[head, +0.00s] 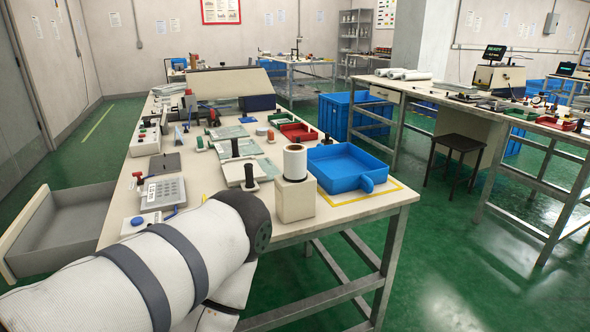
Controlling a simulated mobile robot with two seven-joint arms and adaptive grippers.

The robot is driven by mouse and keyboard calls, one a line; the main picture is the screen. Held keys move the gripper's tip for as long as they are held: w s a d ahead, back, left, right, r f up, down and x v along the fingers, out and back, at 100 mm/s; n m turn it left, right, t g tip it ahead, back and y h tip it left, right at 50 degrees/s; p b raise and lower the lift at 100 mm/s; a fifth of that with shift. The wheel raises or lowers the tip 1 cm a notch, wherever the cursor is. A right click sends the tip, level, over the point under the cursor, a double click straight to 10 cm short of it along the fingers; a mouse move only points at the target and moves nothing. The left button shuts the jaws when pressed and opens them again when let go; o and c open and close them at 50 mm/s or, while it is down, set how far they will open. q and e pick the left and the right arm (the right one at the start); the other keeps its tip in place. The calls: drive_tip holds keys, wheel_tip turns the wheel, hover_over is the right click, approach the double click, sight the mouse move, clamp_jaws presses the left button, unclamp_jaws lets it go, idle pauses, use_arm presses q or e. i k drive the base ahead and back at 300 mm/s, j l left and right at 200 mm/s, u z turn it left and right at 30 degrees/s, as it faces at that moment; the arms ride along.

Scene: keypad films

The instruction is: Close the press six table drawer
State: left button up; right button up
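A grey drawer (72,222) stands pulled out from the left side of the long workbench (112,212). Its pale front panel (22,228) is at the far left of the view, well away from the bench edge. The inside that shows looks empty. I cannot read any label that tells which press table this is. My white left arm crosses the lower left, in front of the drawer's near part and the bench's near edge. Neither of my grippers shows in the head view.
The bench top holds a blue tray (345,178), a white roll on a beige block (295,200), a keypad device (163,193) and several tools. A black stool (460,150) and a second bench stand at the right. Green floor (460,270) between the benches is clear.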

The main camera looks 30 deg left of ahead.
sight(55, 230)
drive_tip(key=k+j+u, duration=0.3)
drive_tip(key=j, duration=0.35)
drive_tip(key=k+j+u, duration=0.15)
drive_tip(key=k+j, duration=0.15)
drive_tip(key=k+j+u, duration=0.15)
drive_tip(key=j, duration=0.3)
drive_tip(key=k+j+u, duration=0.15)
drive_tip(key=j, duration=0.25)
drive_tip(key=k+j+u, duration=0.15)
drive_tip(key=j, duration=0.25)
drive_tip(key=j+u, duration=0.15)
drive_tip(key=j, duration=0.25)
drive_tip(key=k+j+u, duration=0.15)
drive_tip(key=j, duration=0.3)
